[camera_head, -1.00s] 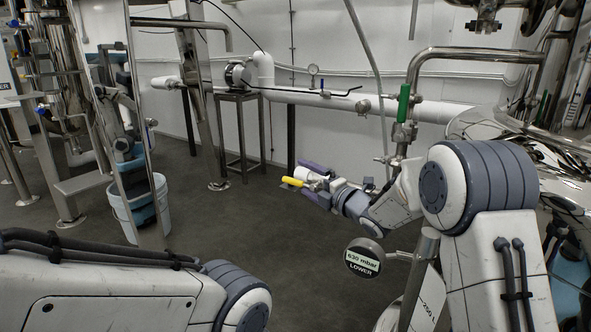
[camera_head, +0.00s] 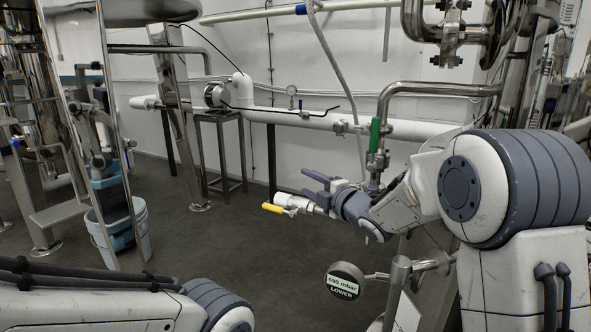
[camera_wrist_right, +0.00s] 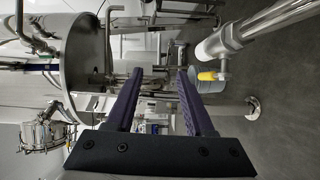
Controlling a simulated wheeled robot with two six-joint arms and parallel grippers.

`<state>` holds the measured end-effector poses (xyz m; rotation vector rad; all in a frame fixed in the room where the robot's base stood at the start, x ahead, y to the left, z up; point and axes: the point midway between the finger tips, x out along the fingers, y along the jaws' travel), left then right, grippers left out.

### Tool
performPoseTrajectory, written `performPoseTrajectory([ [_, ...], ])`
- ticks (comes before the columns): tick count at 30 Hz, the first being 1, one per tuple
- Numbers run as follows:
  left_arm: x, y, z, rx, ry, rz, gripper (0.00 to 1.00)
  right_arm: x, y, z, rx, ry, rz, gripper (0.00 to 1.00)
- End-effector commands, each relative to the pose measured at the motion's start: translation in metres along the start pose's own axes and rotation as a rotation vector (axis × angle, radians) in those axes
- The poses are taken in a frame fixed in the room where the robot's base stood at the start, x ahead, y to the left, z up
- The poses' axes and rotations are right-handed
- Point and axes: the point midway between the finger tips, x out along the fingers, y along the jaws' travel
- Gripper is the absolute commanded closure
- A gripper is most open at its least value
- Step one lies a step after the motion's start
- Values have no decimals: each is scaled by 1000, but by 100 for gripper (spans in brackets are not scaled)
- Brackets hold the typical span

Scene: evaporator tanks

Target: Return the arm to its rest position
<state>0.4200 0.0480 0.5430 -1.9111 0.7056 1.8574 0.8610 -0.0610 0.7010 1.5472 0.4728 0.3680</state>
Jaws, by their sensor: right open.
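My right arm reaches in from the right in the head view. Its right gripper (camera_head: 307,184) has purple fingers spread apart with nothing between them. A valve with a yellow lever (camera_head: 273,208) on a short steel pipe shows just below and left of the fingers. In the right wrist view my open fingers (camera_wrist_right: 159,72) show empty, and the yellow lever (camera_wrist_right: 208,76) is off to their right, apart from them. My left arm shows only as an upper link and joint at the lower left of the head view; its gripper is out of view.
A round gauge reading 690 mbar LOWER (camera_head: 345,281) is below my right arm. A green-handled valve (camera_head: 375,135) on a steel pipe stands behind the wrist. A steel stand (camera_head: 220,150) and a blue bucket (camera_head: 118,228) are to the left. The dark floor between is clear.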

Motion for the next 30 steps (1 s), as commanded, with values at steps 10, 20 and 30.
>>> performPoseTrajectory([
  [10, -62, 4, -4, 0, 1, 0, 50, -120, -40, -121, 762, -413, -585, 47],
  [20, -99, 7, -6, 0, 1, 0, 50, -324, -81, -220, 1169, -909, -1105, 47],
  [30, -198, 14, -11, 0, 1, 0, 50, -375, 10, -238, 1209, -1040, -1207, 47],
])
